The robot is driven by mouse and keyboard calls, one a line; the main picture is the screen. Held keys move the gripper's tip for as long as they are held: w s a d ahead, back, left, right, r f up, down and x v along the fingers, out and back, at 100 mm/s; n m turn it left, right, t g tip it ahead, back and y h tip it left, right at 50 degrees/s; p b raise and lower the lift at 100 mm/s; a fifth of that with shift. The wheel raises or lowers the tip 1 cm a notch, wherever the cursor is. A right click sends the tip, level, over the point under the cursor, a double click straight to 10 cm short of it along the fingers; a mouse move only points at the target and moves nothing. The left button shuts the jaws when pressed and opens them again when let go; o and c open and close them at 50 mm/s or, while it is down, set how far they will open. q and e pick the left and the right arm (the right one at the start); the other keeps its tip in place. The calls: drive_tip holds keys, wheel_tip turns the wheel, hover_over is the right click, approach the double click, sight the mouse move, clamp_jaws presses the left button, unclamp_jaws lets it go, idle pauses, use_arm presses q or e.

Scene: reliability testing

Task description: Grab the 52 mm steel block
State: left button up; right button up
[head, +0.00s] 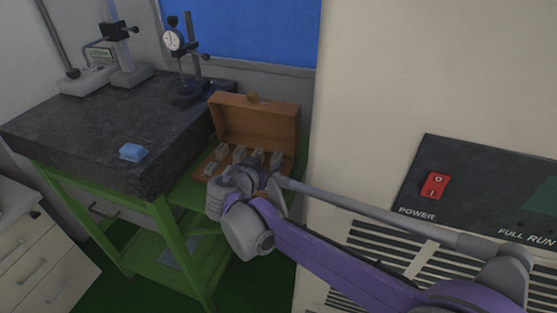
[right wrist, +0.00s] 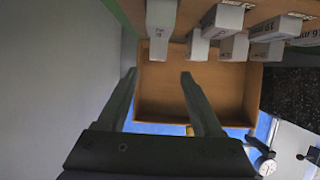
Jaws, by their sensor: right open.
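Several small grey steel blocks (head: 239,153) stand in an open wooden case (head: 257,122) beside the dark granite table. In the right wrist view the blocks (right wrist: 198,45) hang along the top edge, as the picture is upside down. Their printed labels are too small or cut off to read surely, so I cannot tell which is the 52 mm one. My right gripper (right wrist: 159,73) is open and empty, its fingers apart, with one block (right wrist: 161,18) beyond and above the gap. In the head view its wrist hides the case's front. My left gripper is not in view.
The granite table (head: 75,128) on a green frame bears a blue block (head: 133,152) and a dial gauge stand (head: 185,95). A large beige cabinet (head: 380,80) with a red power switch (head: 434,186) stands close on the right of the case.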

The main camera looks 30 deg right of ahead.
sight(275, 158)
drive_tip(key=shift+x, duration=1.2)
drive_tip(key=x, duration=0.6)
drive_tip(key=shift+s+f, duration=0.25)
drive_tip(key=shift+f, duration=0.05)
drive_tip(key=shift+a, duration=0.1)
clamp_jaws()
